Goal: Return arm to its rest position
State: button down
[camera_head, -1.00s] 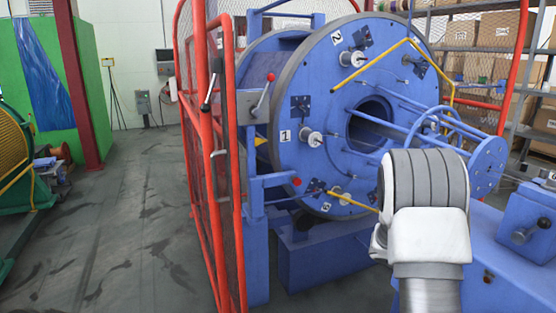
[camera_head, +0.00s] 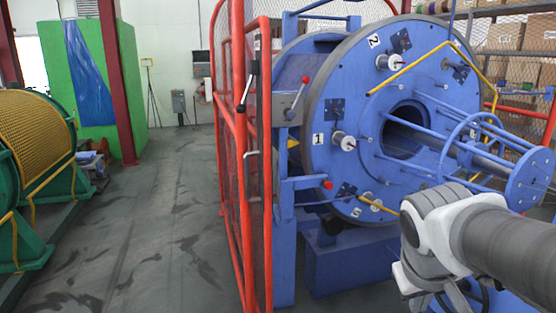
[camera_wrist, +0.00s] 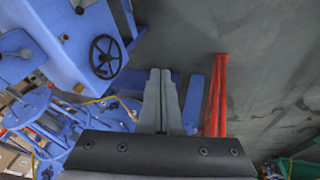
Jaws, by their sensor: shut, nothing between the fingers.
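My gripper (camera_wrist: 161,85) shows in the wrist view with its two grey fingers together and nothing between them. It hangs over the floor, apart from the blue machine around it. In the head view my arm reaches in from the right edge, in front of the blue strander (camera_head: 345,120). The gripper's fingers cannot be made out in the head view. The strander has a large blue disc with numbered spools and a round opening in its middle.
A red mesh guard (camera_head: 240,150) stands left of the strander; it also shows in the wrist view (camera_wrist: 216,95). A black handwheel (camera_wrist: 106,56) is on a blue housing. A yellow-and-green drum (camera_head: 35,140) stands at far left. The floor (camera_head: 165,220) between drum and guard is clear.

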jog(key=s+a+r+t+y+p, duration=0.1)
jog(key=s+a+r+t+y, duration=0.15)
jog(key=s+a, duration=0.55)
notch_tip(320, 180, up, 17)
jog(key=w+p, duration=0.1)
jog(key=p, duration=1.6)
jog(key=shift+w+a+m+g, duration=0.2)
jog(key=shift+m+g, duration=0.1)
jog(key=shift+g, duration=0.15)
jog(key=shift+f+y, duration=0.1)
jog(key=shift+y, duration=0.15)
